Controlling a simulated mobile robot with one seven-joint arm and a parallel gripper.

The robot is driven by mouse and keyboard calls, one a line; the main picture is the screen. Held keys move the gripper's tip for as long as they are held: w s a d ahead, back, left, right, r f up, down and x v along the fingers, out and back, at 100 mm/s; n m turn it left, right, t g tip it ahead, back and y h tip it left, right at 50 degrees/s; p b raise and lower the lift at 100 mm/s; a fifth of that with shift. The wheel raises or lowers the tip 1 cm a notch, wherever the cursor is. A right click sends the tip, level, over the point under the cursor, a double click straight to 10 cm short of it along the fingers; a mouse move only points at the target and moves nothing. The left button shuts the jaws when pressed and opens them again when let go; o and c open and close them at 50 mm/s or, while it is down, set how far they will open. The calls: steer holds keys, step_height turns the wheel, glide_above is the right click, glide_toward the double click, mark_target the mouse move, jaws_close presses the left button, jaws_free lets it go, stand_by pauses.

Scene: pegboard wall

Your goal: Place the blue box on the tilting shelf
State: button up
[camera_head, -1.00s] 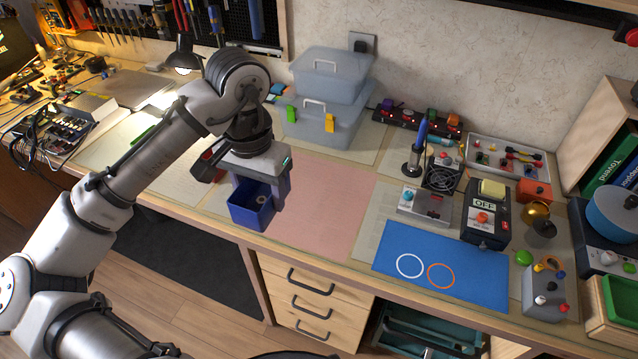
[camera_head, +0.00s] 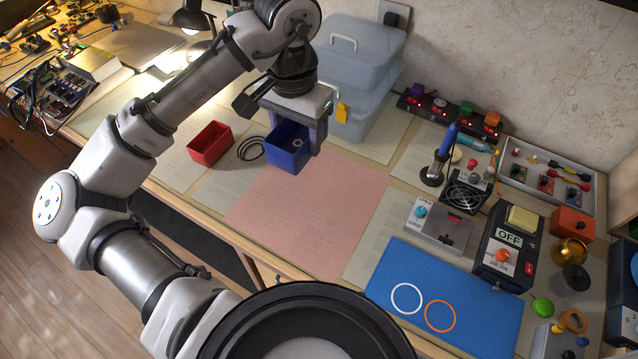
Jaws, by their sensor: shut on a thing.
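The blue box (camera_head: 287,157) is a small open-topped bin with something dark inside. My gripper (camera_head: 296,122) is shut on it and holds it upright, above the workbench near the back edge of the pink mat (camera_head: 305,205). The box's far side and part of its rim are hidden by my fingers. I cannot make out a tilting shelf in this view.
A red open box (camera_head: 210,143) and a black cable coil (camera_head: 251,149) lie left of the blue box. Clear stacked cases (camera_head: 350,75) stand close behind my gripper. A soldering iron stand (camera_head: 434,168) and devices fill the right. The pink mat is bare.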

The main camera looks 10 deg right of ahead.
mark_target(304, 207)
steer(key=shift+w+d+f, duration=0.1)
step_height(304, 207, down, 20)
steer(key=shift+r, duration=0.1)
stand_by(0.4)
steer(key=shift+f, duration=0.2)
steer(key=o, duration=1)
steer(key=shift+r, duration=0.15)
step_height(304, 207, up, 12)
steer(key=shift+r, duration=0.1)
